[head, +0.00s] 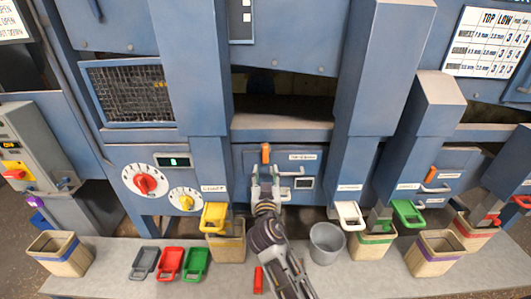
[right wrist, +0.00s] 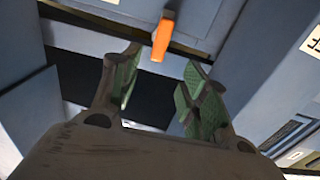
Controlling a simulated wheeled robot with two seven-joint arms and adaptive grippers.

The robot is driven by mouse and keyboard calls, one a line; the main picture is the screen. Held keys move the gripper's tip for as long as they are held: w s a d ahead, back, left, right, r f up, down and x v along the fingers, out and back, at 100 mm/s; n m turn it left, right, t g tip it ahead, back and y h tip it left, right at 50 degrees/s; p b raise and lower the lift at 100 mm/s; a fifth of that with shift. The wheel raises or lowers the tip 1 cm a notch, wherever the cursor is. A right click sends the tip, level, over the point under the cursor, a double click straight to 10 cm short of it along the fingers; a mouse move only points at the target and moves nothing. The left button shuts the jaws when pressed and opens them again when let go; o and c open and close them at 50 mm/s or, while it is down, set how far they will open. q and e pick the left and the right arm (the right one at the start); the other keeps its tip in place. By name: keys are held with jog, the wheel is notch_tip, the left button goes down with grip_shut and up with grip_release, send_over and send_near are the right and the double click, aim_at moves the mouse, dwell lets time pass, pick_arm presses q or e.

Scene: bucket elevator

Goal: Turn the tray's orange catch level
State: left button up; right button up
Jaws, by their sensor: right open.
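The orange catch (head: 266,153) stands upright on the blue front of the middle tray, left of a small label. It also shows in the right wrist view (right wrist: 163,36), just beyond the fingertips and between them. My right gripper (head: 265,172) is just below the catch in the head view. Its green-padded fingers (right wrist: 157,80) are open, with nothing between them, and appear apart from the catch. The tray's grey handle (head: 292,171) is right of the gripper, partly hidden by it. My left gripper is not in view.
A yellow gate (head: 214,215) and a white gate (head: 348,214) flank my right arm. A grey bucket (head: 327,243) and several wooden bins stand on the bench. Red (head: 170,263) and green (head: 195,263) plates lie at left. Another orange catch (head: 430,174) is farther right.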

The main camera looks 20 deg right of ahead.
jog(key=shift+w, duration=0.15)
jog(key=p, duration=0.1)
send_near(266, 154)
jog(key=w, duration=0.3)
jog(key=shift+d+r+p+x, duration=0.15)
jog(key=shift+p+x, duration=0.15)
jog(key=shift+x, duration=0.55)
jog(key=shift+d+r+p+x, duration=0.15)
jog(key=shift+p+x, duration=0.1)
jog(key=shift+x, duration=0.55)
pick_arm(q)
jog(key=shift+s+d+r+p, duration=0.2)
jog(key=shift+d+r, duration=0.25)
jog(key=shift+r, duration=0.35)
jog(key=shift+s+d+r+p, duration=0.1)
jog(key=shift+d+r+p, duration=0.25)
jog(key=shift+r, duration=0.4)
pick_arm(e)
jog(key=shift+x, duration=2.5)
jog(key=shift+f, duration=0.2)
grip_shut()
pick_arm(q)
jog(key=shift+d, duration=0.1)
